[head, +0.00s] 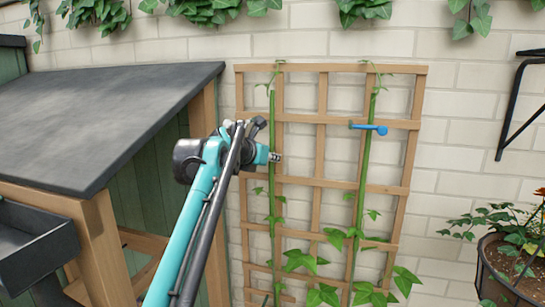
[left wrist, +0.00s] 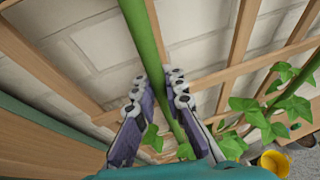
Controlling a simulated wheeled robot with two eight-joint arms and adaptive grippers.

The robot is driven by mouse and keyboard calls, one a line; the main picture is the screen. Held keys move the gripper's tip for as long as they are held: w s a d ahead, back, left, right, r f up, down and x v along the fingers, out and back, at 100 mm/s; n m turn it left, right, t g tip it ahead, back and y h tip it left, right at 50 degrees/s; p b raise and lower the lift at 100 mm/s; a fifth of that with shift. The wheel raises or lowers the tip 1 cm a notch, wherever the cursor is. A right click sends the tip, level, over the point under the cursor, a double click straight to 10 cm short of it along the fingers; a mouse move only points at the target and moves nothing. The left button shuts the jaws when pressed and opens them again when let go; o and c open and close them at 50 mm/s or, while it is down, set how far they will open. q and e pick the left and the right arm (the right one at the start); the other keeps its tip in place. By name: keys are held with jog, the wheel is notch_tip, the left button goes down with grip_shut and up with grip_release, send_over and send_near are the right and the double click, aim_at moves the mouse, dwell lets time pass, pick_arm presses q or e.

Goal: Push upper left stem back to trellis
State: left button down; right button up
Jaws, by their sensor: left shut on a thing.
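The wooden trellis (head: 350,67) stands against the brick wall. The left green stem (head: 272,112) runs up its left side, with small leaves near the top and lower down. My left gripper (head: 274,157) is at the upper half of this stem and hides a short piece of it. In the left wrist view my gripper (left wrist: 159,85) has its two fingers on either side of the stem (left wrist: 143,35), shut on it. Trellis bars (left wrist: 242,30) lie behind. The gap between stem and trellis is hard to judge. My right gripper is not in view.
The right stem (head: 364,160) has a blue clip (head: 370,128) near its top. A dark-topped wooden shed or bench (head: 110,95) stands close on the left. A hanging planter (head: 505,262) and black bracket (head: 510,110) are at right.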

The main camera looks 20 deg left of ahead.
pick_arm(q)
jog(key=c, duration=1.6)
grip_release()
jog(key=shift+o, duration=0.2)
jog(key=v, duration=1.2)
jog(key=s+d+f+m+g+b, duration=0.15)
jog(key=s+f+m+b, duration=0.4)
jog(key=f, duration=0.75)
jog(key=s+d+f+m+g+b, duration=0.1)
jog(key=s+d+f+m+b, duration=0.2)
jog(key=f+m+b, duration=0.75)
jog(key=s+d+f+m+g+b, duration=0.15)
jog(key=s+f+b, duration=0.25)
jog(key=f, duration=1.3)
jog(key=s+f+m+y+b, duration=0.1)
jog(key=s+f+m+b, duration=0.4)
jog(key=f, duration=0.8)
jog(key=s+f+m+g+y+b, duration=0.1)
jog(key=s+f+m+b, duration=0.4)
jog(key=f, duration=0.9)
jog(key=s+f+m+g+y+b, duration=0.1)
jog(key=s+f+m+b, duration=0.4)
jog(key=f, duration=0.9)
jog(key=s+b, duration=0.1)
jog(key=b, duration=0.1)
jog(key=shift+s+a+f+m+b, duration=0.15)
jog(key=shift+s+a+m+b, duration=0.2)
jog(key=shift+s+b, duration=0.05)
